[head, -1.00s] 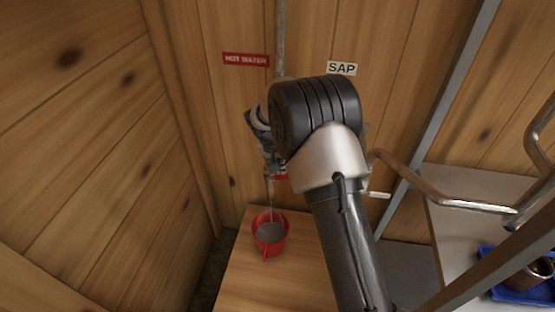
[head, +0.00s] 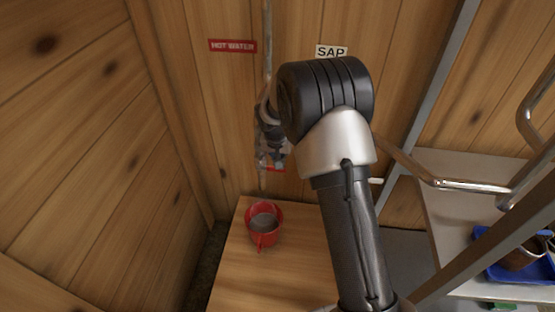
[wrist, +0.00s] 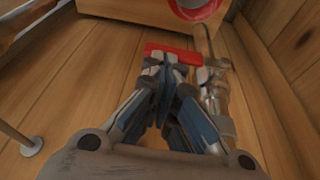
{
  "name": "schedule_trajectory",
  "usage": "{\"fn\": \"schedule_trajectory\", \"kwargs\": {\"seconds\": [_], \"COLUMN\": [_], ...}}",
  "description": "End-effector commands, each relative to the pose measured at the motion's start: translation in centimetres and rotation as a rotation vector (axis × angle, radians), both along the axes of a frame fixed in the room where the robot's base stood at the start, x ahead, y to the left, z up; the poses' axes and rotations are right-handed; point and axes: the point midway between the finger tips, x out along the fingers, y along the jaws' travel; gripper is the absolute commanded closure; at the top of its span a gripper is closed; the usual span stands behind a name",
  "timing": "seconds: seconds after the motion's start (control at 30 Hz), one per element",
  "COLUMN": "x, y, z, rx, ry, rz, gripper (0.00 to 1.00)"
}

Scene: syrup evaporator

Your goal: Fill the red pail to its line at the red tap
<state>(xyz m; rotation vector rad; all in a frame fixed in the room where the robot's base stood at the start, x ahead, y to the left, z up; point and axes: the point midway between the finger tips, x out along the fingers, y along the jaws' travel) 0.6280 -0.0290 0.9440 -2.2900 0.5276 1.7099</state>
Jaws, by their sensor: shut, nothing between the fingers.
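The red pail (head: 263,238) stands upright on a wooden bench, with greyish liquid inside; I cannot make out its line. Its rim also shows at the top of the wrist view (wrist: 193,12). The metal tap (wrist: 214,88) is on the plank wall above the pail. Its red handle (wrist: 178,53) lies crosswise in the wrist view. My gripper (head: 272,155) is beside the tap, partly hidden by my wrist. In the wrist view its fingers (wrist: 165,65) are closed together, empty, with their tips at the red handle; I cannot tell whether they touch. No stream shows under the tap now.
A red HOT WATER sign (head: 232,46) and a white SAP sign (head: 331,51) are on the wall. The wooden bench (head: 268,285) is clear in front of the pail. Bent metal pipes (head: 465,186) and a blue tray (head: 505,269) are at the right.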

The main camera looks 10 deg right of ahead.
Motion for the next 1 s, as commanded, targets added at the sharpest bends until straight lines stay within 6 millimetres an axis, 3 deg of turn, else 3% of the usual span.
{"fn": "schedule_trajectory", "kwargs": {"seconds": [0.23,0.37,0.53,0.8,1.0], "x": [0.0,0.1,0.0,-2.2,-3.3], "y": [0.0,-0.2,-0.7,-1.3,-1.6], "z": [0.2,1.3,4.9,10.4,12.8], "rx": [0.000,-0.001,0.000,-0.001,0.000], "ry": [-0.001,-0.002,-0.003,-0.004,-0.001], "rz": [0.000,-0.001,-0.002,-0.001,0.000], "gripper": [1.00,1.00,1.00,1.00,1.00]}}
